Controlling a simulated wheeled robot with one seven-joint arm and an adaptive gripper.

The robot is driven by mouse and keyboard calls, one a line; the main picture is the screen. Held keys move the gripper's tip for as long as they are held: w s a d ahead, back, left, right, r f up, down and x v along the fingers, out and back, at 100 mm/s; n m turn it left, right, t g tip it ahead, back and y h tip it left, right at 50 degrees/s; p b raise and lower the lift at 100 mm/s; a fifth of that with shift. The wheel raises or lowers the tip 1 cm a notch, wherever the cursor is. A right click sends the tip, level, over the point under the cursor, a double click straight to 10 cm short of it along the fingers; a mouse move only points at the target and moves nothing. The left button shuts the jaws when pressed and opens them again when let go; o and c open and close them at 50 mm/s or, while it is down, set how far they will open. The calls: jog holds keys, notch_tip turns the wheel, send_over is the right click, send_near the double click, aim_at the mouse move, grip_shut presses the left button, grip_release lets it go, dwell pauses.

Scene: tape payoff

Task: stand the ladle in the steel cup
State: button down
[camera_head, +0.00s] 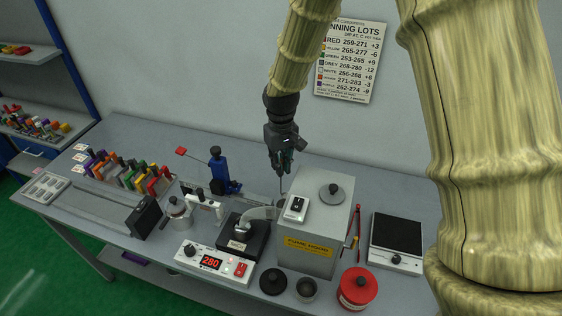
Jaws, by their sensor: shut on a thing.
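My gripper (281,160) is above the back of the bench, left of the grey fume hood box, and is shut on a thin dark rod (282,184), which looks like the ladle's handle. The rod hangs about upright below the fingers. Its lower end goes down beside the box, near a small greyish rounded shape (281,201). That shape may be the steel cup, but it is too small and partly hidden to tell. I cannot tell whether the rod is inside it or behind it. The ladle's bowl is not visible.
The fume hood box (306,256) stands right of the gripper. A red pot (357,291) and scale (397,240) are to the right.

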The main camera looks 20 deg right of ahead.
jog(key=shift+s+f+b, duration=0.1)
jog(key=shift+f+b, duration=0.6)
jog(key=shift+f, duration=0.45)
jog(key=shift+f+b, duration=1.15)
jog(key=shift+f, duration=1.95)
jog(key=c, duration=1.4)
grip_release()
notch_tip(320, 180, up, 12)
